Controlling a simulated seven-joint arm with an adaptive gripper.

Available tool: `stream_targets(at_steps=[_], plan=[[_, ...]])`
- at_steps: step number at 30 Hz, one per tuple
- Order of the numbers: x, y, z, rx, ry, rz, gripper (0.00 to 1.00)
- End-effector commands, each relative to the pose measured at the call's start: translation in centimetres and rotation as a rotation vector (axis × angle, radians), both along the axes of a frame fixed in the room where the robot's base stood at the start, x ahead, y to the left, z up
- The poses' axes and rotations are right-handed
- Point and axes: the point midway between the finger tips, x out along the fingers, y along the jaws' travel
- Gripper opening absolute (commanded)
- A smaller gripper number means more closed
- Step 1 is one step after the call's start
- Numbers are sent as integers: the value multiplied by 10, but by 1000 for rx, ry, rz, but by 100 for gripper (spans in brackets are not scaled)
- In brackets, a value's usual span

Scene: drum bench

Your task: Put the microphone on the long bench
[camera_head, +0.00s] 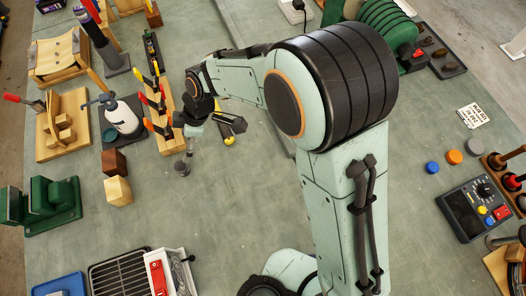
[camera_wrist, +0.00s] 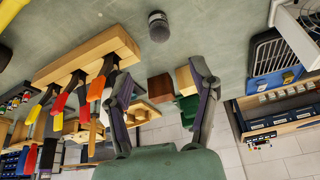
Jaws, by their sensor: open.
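A small grey-black object with a rounded dark end, which looks like the microphone (camera_head: 182,168), is on the long grey-green bench (camera_head: 240,215), right of two wooden blocks. It also shows in the wrist view (camera_wrist: 158,27), beyond my fingertips. My gripper (camera_head: 214,125) is open beside the wooden tool rack, above and behind the microphone in the head view. In the wrist view my two fingers (camera_wrist: 160,78) are spread with nothing held between them. The gripper's palm is partly hidden by my own arm in the head view.
The wooden rack (camera_head: 166,122) with coloured handles stands close to my gripper. A white spray bottle (camera_head: 120,117) and dark and light wooden blocks (camera_head: 117,190) are to the left. The bench's middle is clear.

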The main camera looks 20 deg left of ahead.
Motion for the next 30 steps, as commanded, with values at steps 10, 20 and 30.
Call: stream_targets(at_steps=[10, 20, 30], plan=[[58, -144, 70, -187, 13, -647, 59], [-18, -333, 115, -376, 207, -1793, 59], [-45, -351, 114, -398, 275, -2015, 59]])
